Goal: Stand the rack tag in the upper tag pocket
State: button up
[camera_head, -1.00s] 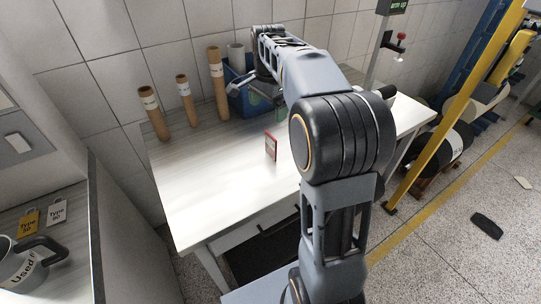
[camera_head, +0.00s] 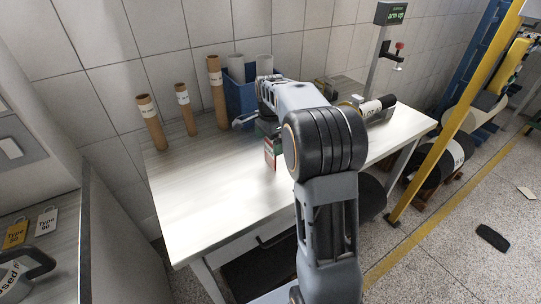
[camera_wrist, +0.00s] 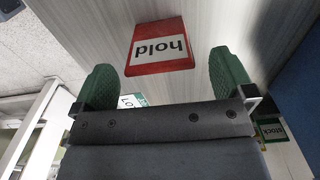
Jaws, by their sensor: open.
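A red and white card marked "hold" (camera_wrist: 160,47) shows just beyond my gripper in the wrist view, its lettering upside down. In the head view it is a small red-edged card (camera_head: 270,161) on the worktable (camera_head: 200,195), partly hidden by my gripper. My gripper (camera_wrist: 165,80) has green fingers, spread wide with nothing between them. The card lies ahead of the fingertips, and I cannot tell whether they touch it. A green-edged "stock" card (camera_wrist: 272,130) shows at the right of the wrist view. I cannot make out which thing is the upper tag pocket.
Several brown tubes (camera_head: 151,122) stand at the back left, beside a blue bin (camera_head: 236,98) holding pale rolls. A black roll (camera_head: 374,106) lies at the right rear. A post display (camera_head: 391,13) reads "arm up". Type tags (camera_head: 46,221) lie on the left counter. The table's front left is clear.

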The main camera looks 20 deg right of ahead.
aim_at(270, 155)
jog(key=shift+s+f, duration=0.1)
jog(key=shift+f, duration=2)
jog(key=shift+c, duration=0.5)
jog(key=c, duration=0.9)
jog(key=shift+r, duration=0.1)
